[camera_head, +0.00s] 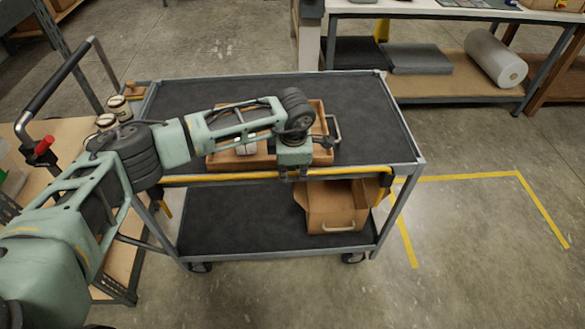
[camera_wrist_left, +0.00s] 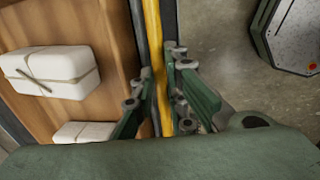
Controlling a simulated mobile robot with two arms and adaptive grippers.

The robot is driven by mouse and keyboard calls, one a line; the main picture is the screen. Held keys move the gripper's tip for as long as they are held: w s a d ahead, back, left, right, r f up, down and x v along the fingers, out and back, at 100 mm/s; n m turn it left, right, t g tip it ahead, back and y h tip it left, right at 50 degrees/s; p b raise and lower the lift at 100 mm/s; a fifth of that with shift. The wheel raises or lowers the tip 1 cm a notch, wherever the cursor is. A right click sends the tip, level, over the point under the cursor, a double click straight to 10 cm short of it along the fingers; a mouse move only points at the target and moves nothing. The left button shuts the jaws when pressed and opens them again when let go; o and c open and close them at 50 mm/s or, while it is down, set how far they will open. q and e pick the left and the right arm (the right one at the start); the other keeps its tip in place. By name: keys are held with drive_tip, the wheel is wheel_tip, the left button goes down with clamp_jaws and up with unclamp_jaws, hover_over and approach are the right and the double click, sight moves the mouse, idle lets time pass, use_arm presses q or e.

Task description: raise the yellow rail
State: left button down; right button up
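The yellow rail (camera_head: 215,178) runs level along the near side of the grey cart (camera_head: 250,90), close to the top deck's front edge. The rail also crosses the left wrist view (camera_wrist_left: 153,35) from the top down to my fingers. My left gripper (camera_head: 294,174) points down at the rail, right of its middle. In the left wrist view its fingers (camera_wrist_left: 160,88) lie close on both sides of the rail and look shut on it. The wrist housing hides part of the grip. My right gripper is in neither view.
A wooden tray (camera_head: 222,162) with white tied parcels (camera_wrist_left: 55,72) sits on the top deck behind the rail. An open cardboard box (camera_head: 335,208) stands on the lower shelf. A wooden-topped cart with jars (camera_head: 119,107) is at left. Floor at right is clear.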

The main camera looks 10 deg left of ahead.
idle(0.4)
use_arm(q)
wheel_tip(320, 180, up, 15)
drive_tip(key=p, duration=0.3)
drive_tip(key=shift+w+f, duration=0.15)
drive_tip(key=shift+w, duration=0.1)
drive_tip(key=c, duration=2.1)
unclamp_jaws()
drive_tip(key=shift+s, duration=0.15)
drive_tip(key=r, duration=0.4)
drive_tip(key=s+r, duration=0.1)
drive_tip(key=r, duration=0.3)
drive_tip(key=s+r, duration=0.1)
drive_tip(key=r, duration=0.3)
drive_tip(key=shift+s+d, duration=0.2)
drive_tip(key=shift+d, duration=0.1)
